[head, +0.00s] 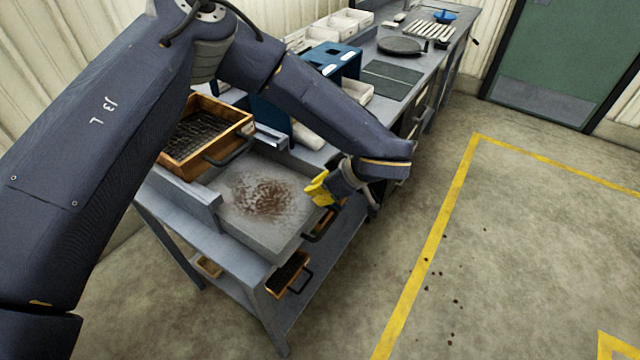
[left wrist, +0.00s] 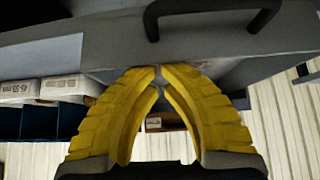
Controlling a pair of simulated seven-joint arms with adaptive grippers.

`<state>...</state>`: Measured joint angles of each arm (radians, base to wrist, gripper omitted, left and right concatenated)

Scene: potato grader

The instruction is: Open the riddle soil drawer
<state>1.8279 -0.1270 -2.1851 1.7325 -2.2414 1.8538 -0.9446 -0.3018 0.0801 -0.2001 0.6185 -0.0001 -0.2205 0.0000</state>
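My left gripper (head: 316,190) has yellow fingers and hangs at the front right edge of the soil-strewn grey top (head: 285,222). In the left wrist view its fingertips (left wrist: 160,70) meet with nothing visible between them. A dark handle (left wrist: 210,30) on a grey face shows beyond the tips, apart from them. Which drawer is the riddle soil drawer I cannot tell for sure. My right gripper is not in view.
A wooden riddle (head: 245,126) with dark mesh stands behind the soil. A blue stand (head: 335,55) and white bins (head: 350,22) stand farther back.

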